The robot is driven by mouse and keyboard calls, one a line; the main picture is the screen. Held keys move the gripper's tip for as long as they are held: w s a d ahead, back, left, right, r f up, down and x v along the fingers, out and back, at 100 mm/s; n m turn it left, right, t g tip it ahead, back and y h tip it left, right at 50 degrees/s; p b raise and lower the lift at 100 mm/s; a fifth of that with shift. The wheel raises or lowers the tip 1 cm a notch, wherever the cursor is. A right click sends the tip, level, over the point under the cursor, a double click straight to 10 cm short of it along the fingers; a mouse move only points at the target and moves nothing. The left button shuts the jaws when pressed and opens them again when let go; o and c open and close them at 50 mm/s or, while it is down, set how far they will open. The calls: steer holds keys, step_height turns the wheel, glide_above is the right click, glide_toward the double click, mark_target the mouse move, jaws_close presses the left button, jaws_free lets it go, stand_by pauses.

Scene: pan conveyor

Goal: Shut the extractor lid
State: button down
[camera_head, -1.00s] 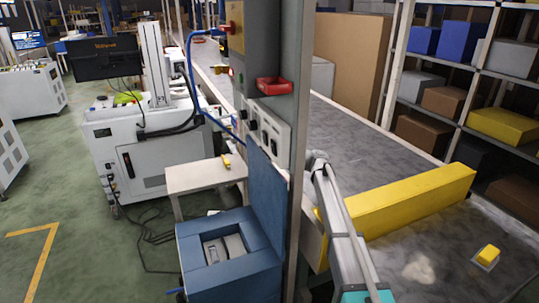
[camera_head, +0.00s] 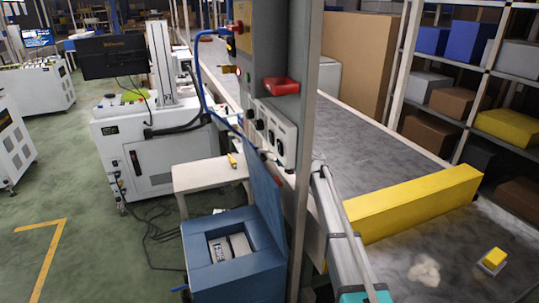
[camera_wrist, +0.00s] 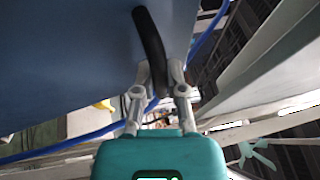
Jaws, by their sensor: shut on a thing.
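The extractor (camera_head: 205,278) is a blue box on the floor, with a square opening on top that shows a pale unit inside. Its blue lid (camera_head: 262,190) stands raised at the box's right rear edge, seen at a steep angle. In the wrist view the lid (camera_wrist: 65,60) fills the upper left, with a curved black handle (camera_wrist: 147,35) on it. My gripper (camera_wrist: 160,78) is shut on the handle's lower end. In the head view the grey post hides my gripper; only my arm shows.
A grey post (camera_head: 305,120) with a control box (camera_head: 272,130) stands close by the lid. A small white table (camera_head: 200,178) is behind the extractor. The conveyor (camera_head: 390,165) and a yellow beam (camera_head: 410,205) lie to the right. Blue cable (camera_wrist: 80,140) crosses the wrist view.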

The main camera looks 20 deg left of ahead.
steer(key=c, duration=0.7)
jaws_free()
steer(key=shift+c, duration=1.3)
steer(key=shift+w+d, duration=0.1)
steer(key=shift+d, duration=0.45)
jaws_close()
steer(key=d+m+t+h+p, duration=0.3)
steer(key=d+t+p, duration=0.2)
steer(key=d, duration=2.8)
steer(key=t, duration=0.3)
steer(key=shift+d, duration=0.15)
steer(key=shift+d+f, duration=0.1)
